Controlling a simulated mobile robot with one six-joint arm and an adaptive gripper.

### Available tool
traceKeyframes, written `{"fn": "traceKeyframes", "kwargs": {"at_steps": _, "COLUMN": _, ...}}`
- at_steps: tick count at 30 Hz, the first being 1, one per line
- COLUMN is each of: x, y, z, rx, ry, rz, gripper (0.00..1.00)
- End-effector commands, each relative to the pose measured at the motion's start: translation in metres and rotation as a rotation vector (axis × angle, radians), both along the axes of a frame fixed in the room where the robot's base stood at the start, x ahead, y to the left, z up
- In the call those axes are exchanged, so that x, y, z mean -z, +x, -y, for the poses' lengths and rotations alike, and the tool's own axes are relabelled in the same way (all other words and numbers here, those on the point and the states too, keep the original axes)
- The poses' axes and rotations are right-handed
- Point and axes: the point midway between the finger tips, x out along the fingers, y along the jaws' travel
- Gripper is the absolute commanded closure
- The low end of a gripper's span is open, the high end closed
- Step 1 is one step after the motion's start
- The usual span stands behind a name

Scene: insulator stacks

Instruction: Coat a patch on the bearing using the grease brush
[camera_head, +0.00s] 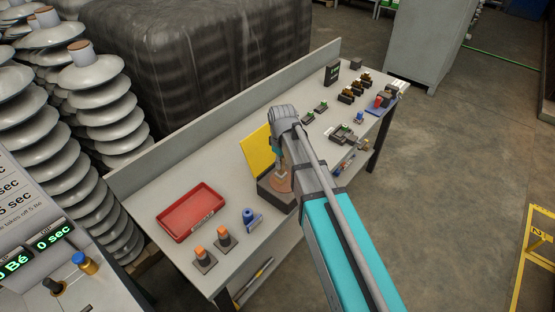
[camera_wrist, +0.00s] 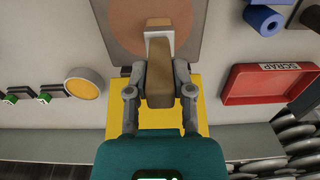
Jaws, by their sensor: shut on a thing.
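My gripper (camera_wrist: 160,88) is shut on the grease brush (camera_wrist: 160,85), which has a brown handle, a pale ferrule and a brown tip at the top. In the head view my gripper (camera_head: 282,158) is above the bench, mostly hidden by my arm. The copper-brown round face, which looks like the bearing (camera_wrist: 122,22), sits on a grey block under the brush tip. In the head view this round face (camera_head: 277,184) is partly covered by my arm, on a dark block (camera_head: 272,199). I cannot tell whether the bristles touch it.
A yellow sheet (camera_head: 257,152) is behind the block. A red tray (camera_head: 190,211), marked SCRAP in the wrist view, and a blue roll (camera_head: 252,218) lie left of it. Several small parts (camera_head: 347,95) occupy the bench's right end.

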Motion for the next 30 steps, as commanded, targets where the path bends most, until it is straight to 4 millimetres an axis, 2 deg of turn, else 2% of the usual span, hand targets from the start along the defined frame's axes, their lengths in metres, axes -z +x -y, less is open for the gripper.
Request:
{"fn": "traceKeyframes", "kwargs": {"at_steps": 6, "x": -0.001, "y": -0.006, "z": 0.007, "rx": -0.001, "ry": 0.000, "rz": 0.000, "gripper": 1.00}}
{"fn": "traceKeyframes", "kwargs": {"at_steps": 20, "x": 0.000, "y": -0.008, "z": 0.009, "rx": -0.001, "ry": 0.000, "rz": 0.000, "gripper": 1.00}}
{"fn": "traceKeyframes", "kwargs": {"at_steps": 30, "x": 0.000, "y": -0.020, "z": 0.025, "rx": 0.001, "ry": 0.000, "rz": 0.000, "gripper": 1.00}}
